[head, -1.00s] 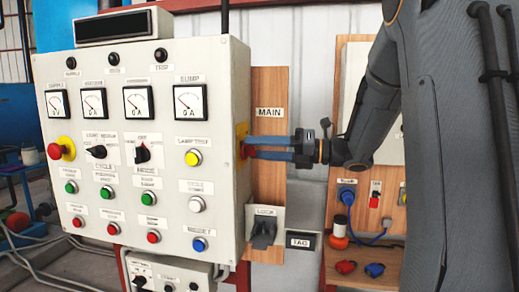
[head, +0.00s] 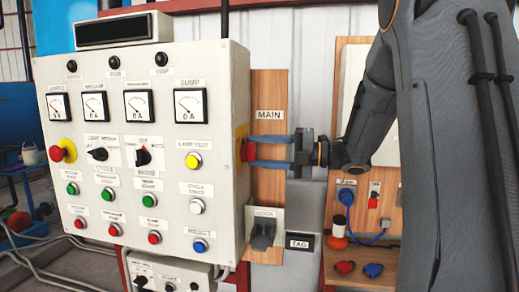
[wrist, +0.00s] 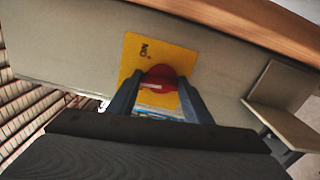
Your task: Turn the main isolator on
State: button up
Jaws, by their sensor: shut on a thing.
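The main isolator is a red rotary knob (head: 249,151) on a yellow plate (head: 241,133), on the right side face of the grey control cabinet, left of the MAIN label (head: 269,115). My gripper (head: 256,150) reaches in from the right, its two blue-grey fingers one above the other, shut on the knob. In the wrist view the fingers stand either side of the red knob (wrist: 160,77), which has a short white mark. The yellow plate (wrist: 132,58) there shows ON lettering, seen upside down. Its lower part is partly hidden by my gripper.
The cabinet front (head: 120,190) carries meters, buttons, selectors and a red emergency stop (head: 57,154). A LOCK holder (head: 263,235) and TAG box (head: 300,242) sit below my gripper. A wooden board with plugs and a shelf (head: 365,250) stands behind my arm.

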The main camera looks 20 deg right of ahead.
jog(key=m+p, duration=0.2)
jog(key=m, duration=0.1)
jog(key=m+p, duration=0.2)
jog(key=m, duration=0.2)
jog(key=m+p, duration=0.2)
jog(key=m, duration=0.1)
jog(key=shift+w+d+f, duration=0.1)
jog(key=shift+f, duration=0.2)
jog(key=shift+m, duration=0.4)
jog(key=o, duration=1.1)
jog(key=shift+c, duration=0.2)
